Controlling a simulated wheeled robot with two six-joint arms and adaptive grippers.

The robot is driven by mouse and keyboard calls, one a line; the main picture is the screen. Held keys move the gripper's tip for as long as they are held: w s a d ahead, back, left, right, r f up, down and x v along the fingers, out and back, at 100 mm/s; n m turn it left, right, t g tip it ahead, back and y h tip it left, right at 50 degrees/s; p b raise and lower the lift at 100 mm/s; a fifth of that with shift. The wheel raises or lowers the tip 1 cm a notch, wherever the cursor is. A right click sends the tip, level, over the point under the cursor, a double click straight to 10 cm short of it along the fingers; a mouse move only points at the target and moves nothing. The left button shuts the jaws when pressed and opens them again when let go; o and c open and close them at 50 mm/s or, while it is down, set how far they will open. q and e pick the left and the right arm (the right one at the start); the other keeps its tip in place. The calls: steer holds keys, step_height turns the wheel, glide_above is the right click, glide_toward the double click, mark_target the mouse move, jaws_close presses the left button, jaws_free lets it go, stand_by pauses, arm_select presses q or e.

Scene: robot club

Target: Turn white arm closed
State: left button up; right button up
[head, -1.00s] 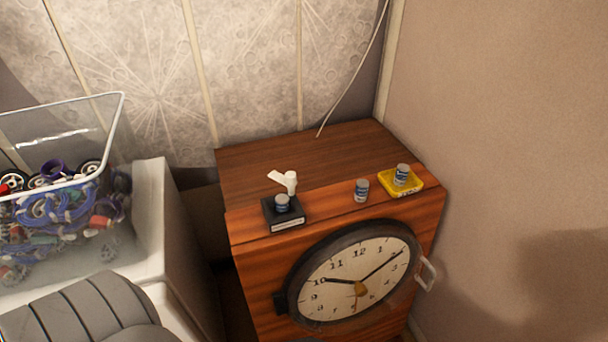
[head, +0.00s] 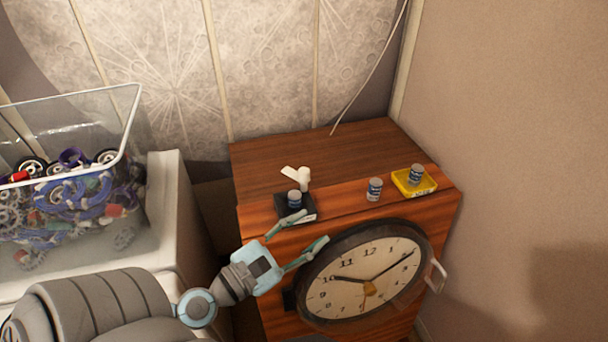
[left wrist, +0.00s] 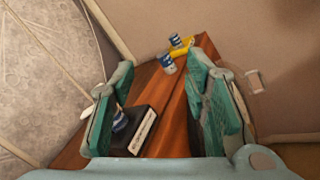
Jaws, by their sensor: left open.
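The white arm (head: 292,172) sticks out to the left from the top of a short white post (head: 304,182) on the wooden cabinet's top, just behind a black tray (head: 308,214). In the left wrist view a white tip (left wrist: 87,112), likely the arm's end, shows beside the left finger; the post is hidden there. My left gripper (head: 307,228) is open and empty, in front of the black tray and near the clock's upper left rim. In the left wrist view its teal fingers (left wrist: 160,110) stand wide apart with the tray between them. My right gripper is not in view.
A blue-grey can (head: 295,199) stands on the black tray. Another can (head: 375,189) stands on the cabinet (head: 330,152); a third (head: 416,173) is on a yellow tray (head: 401,187). A round clock (head: 362,277) fills the cabinet front. A clear bin (head: 125,170) of parts stands left.

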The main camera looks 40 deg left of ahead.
mark_target(301, 176)
arm_select(q)
steer(key=a+n+y, duration=0.2)
steer(key=a+n, duration=0.1)
steer(key=a+f+n+y, duration=0.1)
steer(key=a+n+y, duration=0.1)
steer(key=a+n, duration=0.1)
steer(key=w+a+n+y, duration=0.1)
steer(key=a+n+y, duration=0.1)
steer(key=a+n, duration=0.1)
steer(key=shift+a+f+n, duration=0.15)
steer(key=shift+a+n, duration=0.2)
steer(key=shift+n, duration=0.35)
steer(key=w, duration=0.4)
steer(key=w+a+p, duration=0.1)
steer(key=w, duration=0.4)
steer(key=w+p, duration=0.1)
steer(key=w, duration=0.3)
steer(key=shift+w+a, duration=0.3)
steer(key=shift+a, duration=0.05)
jaws_close()
